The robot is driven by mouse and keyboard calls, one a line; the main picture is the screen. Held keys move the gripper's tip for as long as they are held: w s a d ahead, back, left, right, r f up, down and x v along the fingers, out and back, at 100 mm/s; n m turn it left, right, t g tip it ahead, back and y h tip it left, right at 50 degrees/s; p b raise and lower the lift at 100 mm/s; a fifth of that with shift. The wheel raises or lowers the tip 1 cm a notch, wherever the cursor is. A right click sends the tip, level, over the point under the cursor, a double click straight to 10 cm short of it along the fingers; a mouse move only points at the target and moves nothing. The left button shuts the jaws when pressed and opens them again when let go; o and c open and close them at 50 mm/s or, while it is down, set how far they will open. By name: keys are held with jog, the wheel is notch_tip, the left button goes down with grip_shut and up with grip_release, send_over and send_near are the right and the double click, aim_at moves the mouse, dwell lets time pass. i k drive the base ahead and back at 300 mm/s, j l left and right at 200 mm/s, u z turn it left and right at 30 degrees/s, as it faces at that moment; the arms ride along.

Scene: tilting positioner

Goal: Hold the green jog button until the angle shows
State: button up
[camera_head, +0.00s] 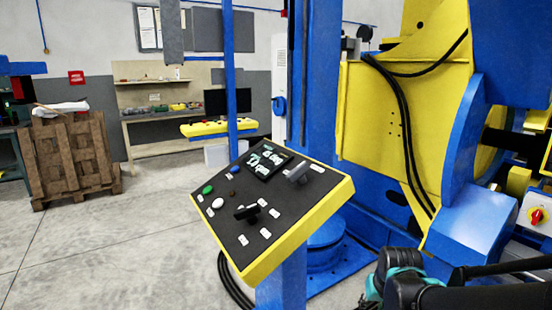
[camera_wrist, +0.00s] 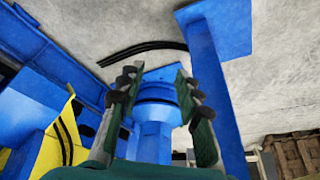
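The tilted control panel (camera_head: 222,234) has a yellow rim and a dark face, on a blue post. The green jog button (camera_head: 208,189) is at its left edge, with nothing touching it. The panel's screen (camera_head: 265,160) shows two lines of pale text, apparently ending in "deg" and "rpm"; the digits are too small to read surely. In the wrist view my gripper (camera_wrist: 156,88) is open and empty, its two fingers apart over blue metalwork and floor. The green button does not show there. In the head view only part of my arm shows, low at the right, clear of the panel.
On the panel are a white button (camera_head: 217,203), a black knob (camera_head: 247,212) and a grey lever (camera_head: 297,173). The blue and yellow positioner (camera_head: 400,125) stands close behind at right. A red emergency stop (camera_head: 537,215) is far right. Floor left of the panel is clear.

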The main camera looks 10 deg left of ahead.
aim_at(208, 191)
jog(key=k+j, duration=0.1)
jog(key=j, duration=0.3)
jog(key=k+j+z, duration=0.1)
jog(key=j, duration=0.25)
jog(key=k+j, duration=0.1)
jog(key=j, duration=0.3)
jog(key=k+j, duration=0.1)
jog(key=j, duration=0.3)
jog(key=k+j+z, duration=0.1)
jog(key=j, duration=0.25)
jog(key=i+j+z, duration=0.1)
jog(key=j, duration=0.55)
jog(key=i+j+z, duration=0.1)
jog(key=j, duration=0.6)
jog(key=i+j+z, duration=0.1)
jog(key=j, duration=0.55)
